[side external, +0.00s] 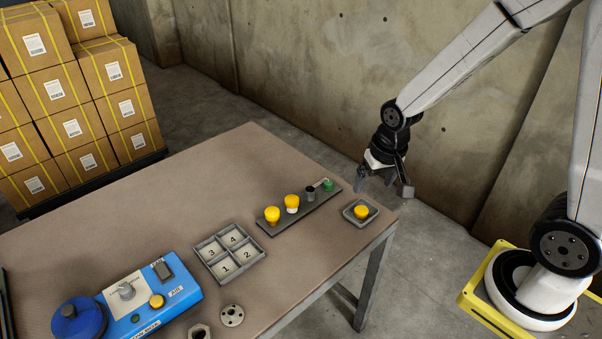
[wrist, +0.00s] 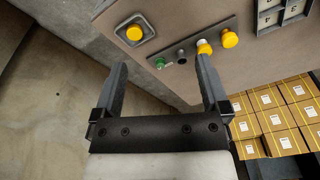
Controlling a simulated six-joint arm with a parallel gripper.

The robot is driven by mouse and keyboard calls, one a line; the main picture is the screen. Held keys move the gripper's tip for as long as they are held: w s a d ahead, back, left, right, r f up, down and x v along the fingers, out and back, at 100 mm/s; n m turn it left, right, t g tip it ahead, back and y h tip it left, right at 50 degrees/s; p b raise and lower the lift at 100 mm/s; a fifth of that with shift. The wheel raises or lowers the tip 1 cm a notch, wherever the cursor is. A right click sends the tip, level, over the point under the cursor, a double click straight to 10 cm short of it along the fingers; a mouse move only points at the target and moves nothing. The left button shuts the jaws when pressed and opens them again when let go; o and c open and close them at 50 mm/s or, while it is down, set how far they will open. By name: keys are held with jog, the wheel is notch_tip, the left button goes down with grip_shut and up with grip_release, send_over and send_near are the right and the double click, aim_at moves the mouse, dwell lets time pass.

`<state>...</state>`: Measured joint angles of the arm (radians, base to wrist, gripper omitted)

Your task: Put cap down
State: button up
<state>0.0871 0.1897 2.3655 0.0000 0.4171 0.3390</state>
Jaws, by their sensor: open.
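A yellow cap (side external: 361,212) lies in a small square grey tray (side external: 347,217) near the table's right corner; the cap also shows in the wrist view (wrist: 134,32). Two more yellow-topped pieces stand on a dark strip (side external: 262,229): one plain yellow (side external: 272,214) and one with a white lower part (side external: 292,202). My gripper (side external: 382,188) is open and empty, above and beyond the table's right corner, apart from the caps. In the wrist view its fingers (wrist: 162,75) are spread wide with nothing between them.
The strip also bears a dark cylinder (side external: 310,190) and a green piece (side external: 327,185). A four-compartment tray numbered 1 to 4 (side external: 229,254), a blue machine (side external: 150,296), a round flange (side external: 232,315) and a nut (side external: 200,332) are on the table. The table's back middle is clear. A concrete wall (side external: 300,70) stands behind.

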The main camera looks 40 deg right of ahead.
jog(key=s+a+n, duration=0.2)
jog(key=s+n, duration=0.1)
jog(key=s+a+r+n, duration=0.1)
jog(key=s, duration=0.1)
jog(key=shift+r+n+t, duration=0.1)
jog(key=shift+n+t, duration=0.2)
jog(key=shift+n, duration=0.1)
jog(key=shift+w, duration=0.1)
dwell(1.2)
